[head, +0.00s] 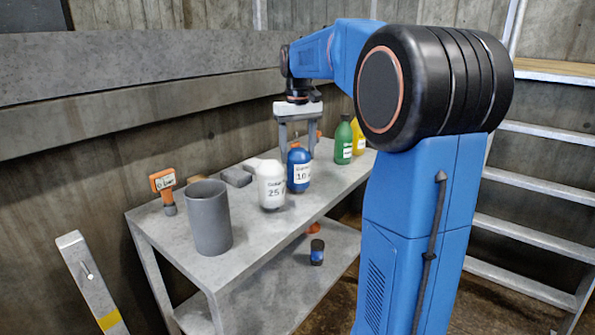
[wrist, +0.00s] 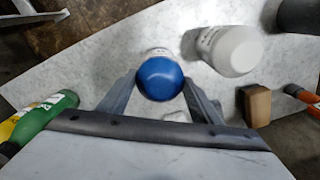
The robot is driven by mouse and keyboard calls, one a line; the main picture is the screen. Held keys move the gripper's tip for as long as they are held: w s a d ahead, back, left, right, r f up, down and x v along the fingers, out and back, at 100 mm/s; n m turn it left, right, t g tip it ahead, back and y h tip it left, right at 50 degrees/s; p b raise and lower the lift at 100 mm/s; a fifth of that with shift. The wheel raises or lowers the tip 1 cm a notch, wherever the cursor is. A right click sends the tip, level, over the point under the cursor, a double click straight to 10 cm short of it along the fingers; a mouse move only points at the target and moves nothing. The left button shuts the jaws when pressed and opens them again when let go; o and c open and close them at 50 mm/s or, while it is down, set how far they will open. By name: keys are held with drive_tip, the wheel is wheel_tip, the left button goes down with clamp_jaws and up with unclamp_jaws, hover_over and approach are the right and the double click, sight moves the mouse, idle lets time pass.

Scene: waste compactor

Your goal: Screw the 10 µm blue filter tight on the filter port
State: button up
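The blue filter (head: 299,168), its label reading "10", stands upright on the grey bench top (head: 245,228). My gripper (head: 298,148) is over the bench with its fingers pointing down, one on either side of the filter's upper end. In the wrist view the filter's round blue top (wrist: 160,78) lies between the spread fingertips (wrist: 159,85). The fingers look open, with little room beside the filter; contact cannot be made out. A white filter marked "25" (head: 272,186) stands close beside the blue one. I cannot identify the filter port in either view.
Grey blocks (head: 237,177) lie behind. Green (head: 343,140) and yellow (head: 358,138) bottles stand at right. A small dark item (head: 317,252) is on the lower shelf.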

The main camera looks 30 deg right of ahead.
drive_tip(key=shift+r, duration=2.5)
